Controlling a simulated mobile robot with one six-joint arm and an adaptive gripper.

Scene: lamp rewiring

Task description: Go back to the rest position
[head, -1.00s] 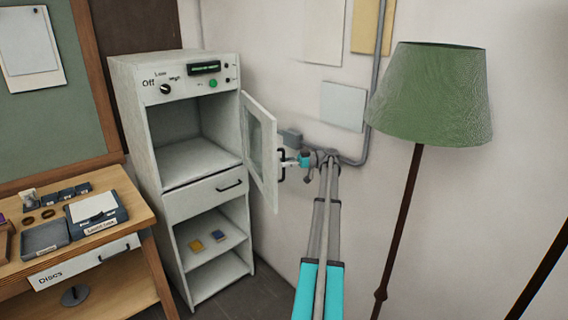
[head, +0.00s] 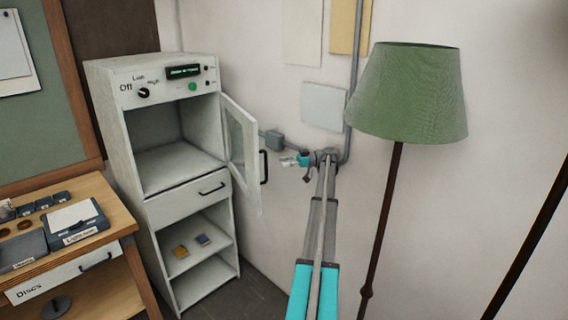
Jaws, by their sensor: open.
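My arm reaches up from the bottom of the head view, and my gripper (head: 287,161) is at its far end. The gripper is small and faces left; it is open, with nothing seen between its fingers. It is a little to the right of the black handle (head: 264,166) of the open cabinet door (head: 240,150), with a gap between them. The white cabinet (head: 105,150) stands to the left, its upper compartment open and empty.
A floor lamp with a green shade (head: 408,95) stands close to the right of my arm. A wooden desk (head: 110,212) with trays is at the left.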

